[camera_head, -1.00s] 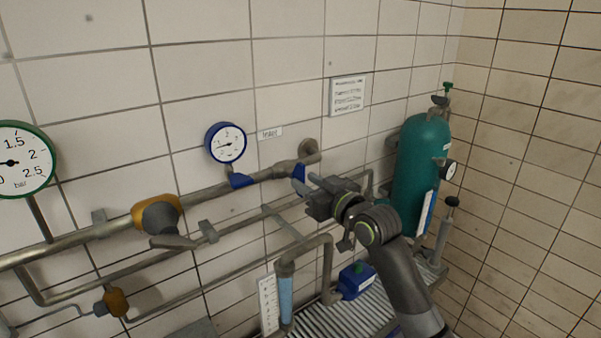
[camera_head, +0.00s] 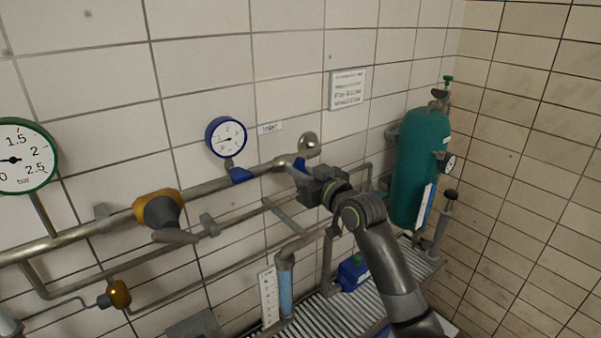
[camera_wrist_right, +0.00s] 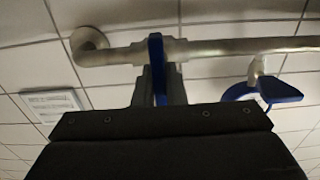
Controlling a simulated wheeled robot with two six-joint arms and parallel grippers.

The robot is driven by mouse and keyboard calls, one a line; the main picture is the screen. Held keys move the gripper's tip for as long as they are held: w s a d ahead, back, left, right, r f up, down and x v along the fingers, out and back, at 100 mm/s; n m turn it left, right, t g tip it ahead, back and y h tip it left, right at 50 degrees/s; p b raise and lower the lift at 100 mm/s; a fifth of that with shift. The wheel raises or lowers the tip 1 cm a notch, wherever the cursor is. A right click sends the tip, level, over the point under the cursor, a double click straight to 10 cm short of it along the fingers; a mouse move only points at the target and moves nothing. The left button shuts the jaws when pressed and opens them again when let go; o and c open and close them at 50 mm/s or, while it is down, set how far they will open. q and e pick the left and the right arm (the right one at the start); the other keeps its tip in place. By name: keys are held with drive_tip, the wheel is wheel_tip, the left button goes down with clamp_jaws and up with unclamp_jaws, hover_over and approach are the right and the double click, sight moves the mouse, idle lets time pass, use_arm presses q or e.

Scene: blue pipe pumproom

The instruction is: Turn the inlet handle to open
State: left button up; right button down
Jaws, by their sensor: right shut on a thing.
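The inlet handle (camera_head: 300,163) is a small blue lever on the metal pipe, just below and right of the "Inlet" label (camera_head: 269,128). My right gripper (camera_head: 297,171) is at this lever, shut on it. In the right wrist view the blue handle (camera_wrist_right: 156,62) stands edge-on across the pipe (camera_wrist_right: 215,49), between the two dark fingers of my right gripper (camera_wrist_right: 158,85). The fingers hide part of the handle. My left gripper is not in view.
A blue-rimmed gauge (camera_head: 226,137) and another blue piece (camera_head: 242,175) are left of the handle. A yellow-and-grey valve (camera_head: 158,210) is farther left. A teal cylinder (camera_head: 418,168) stands at right. A blue box (camera_head: 354,272) is below on the slatted surface.

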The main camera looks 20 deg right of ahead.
drive_tip(key=shift+f+n+b, duration=0.25)
drive_tip(key=shift+n+b, duration=0.55)
drive_tip(key=shift+b, duration=0.3)
drive_tip(key=n+b, duration=0.3)
drive_tip(key=shift+a, duration=0.1)
drive_tip(key=n+b, duration=0.3)
drive_tip(key=n, duration=0.1)
drive_tip(key=shift+s+f, duration=0.1)
drive_tip(key=n+b, duration=0.4)
drive_tip(key=n, duration=0.1)
drive_tip(key=shift+a+b, duration=0.1)
drive_tip(key=shift+b, duration=0.2)
drive_tip(key=shift+n+b, duration=1.2)
drive_tip(key=shift+n, duration=1)
drive_tip(key=c, duration=1.5)
unclamp_jaws()
